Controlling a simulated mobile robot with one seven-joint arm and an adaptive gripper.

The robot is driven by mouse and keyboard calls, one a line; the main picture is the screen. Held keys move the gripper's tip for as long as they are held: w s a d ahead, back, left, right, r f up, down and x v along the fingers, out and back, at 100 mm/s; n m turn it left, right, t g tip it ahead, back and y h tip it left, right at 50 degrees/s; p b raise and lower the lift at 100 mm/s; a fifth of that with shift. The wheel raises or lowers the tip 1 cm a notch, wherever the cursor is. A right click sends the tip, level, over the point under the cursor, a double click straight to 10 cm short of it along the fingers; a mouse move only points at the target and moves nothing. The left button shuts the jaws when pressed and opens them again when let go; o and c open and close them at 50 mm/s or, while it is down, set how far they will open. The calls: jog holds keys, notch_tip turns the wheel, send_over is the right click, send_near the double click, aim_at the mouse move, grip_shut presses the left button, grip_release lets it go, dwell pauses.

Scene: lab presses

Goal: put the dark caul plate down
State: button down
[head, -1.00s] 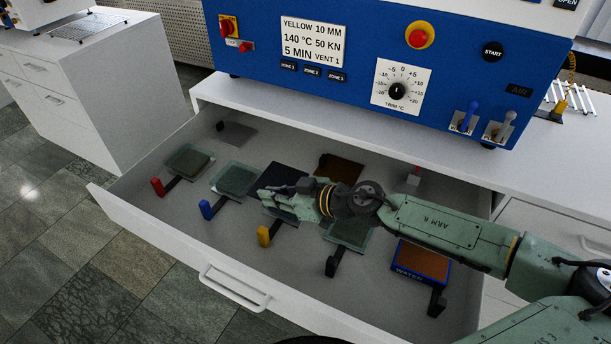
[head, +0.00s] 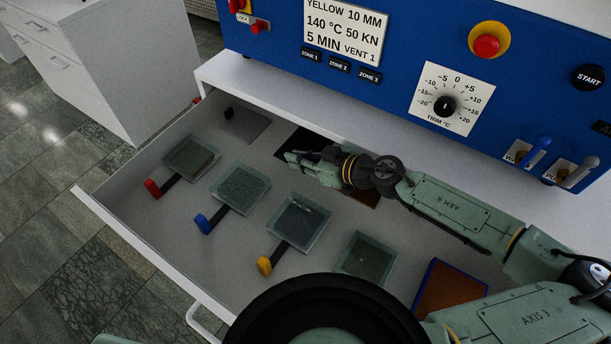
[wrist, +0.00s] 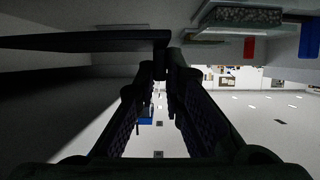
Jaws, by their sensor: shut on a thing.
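The dark caul plate (head: 297,139) shows as a thin near-black sheet at the back of the open drawer, partly hidden by my gripper (head: 294,160). My gripper is shut on its edge. In the wrist view the plate (wrist: 85,41) is a dark slab seen nearly edge-on, running left from the fingertips (wrist: 165,62). It looks level and close to the drawer floor. I cannot tell whether it touches the floor. A brown plate (head: 366,197) lies to the right, mostly under my wrist.
In the drawer (head: 140,220) stand glass-topped moulds with red (head: 152,188), blue (head: 204,226) and yellow (head: 264,266) handles, plus another mould (head: 367,258). A grey plate (head: 246,123) lies back left. A blue-rimmed brown tray (head: 450,292) is at right. The blue press (head: 270,50) overhangs behind.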

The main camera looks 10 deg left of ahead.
aim_at(300, 180)
jog(key=shift+f, duration=2.7)
jog(key=shift+f, duration=0.15)
jog(key=c, duration=1.7)
grip_release()
jog(key=shift+r, duration=0.2)
jog(key=b+v, duration=0.2)
jog(key=v, duration=0.8)
jog(key=shift+d, duration=0.25)
jog(key=shift+v, duration=0.8)
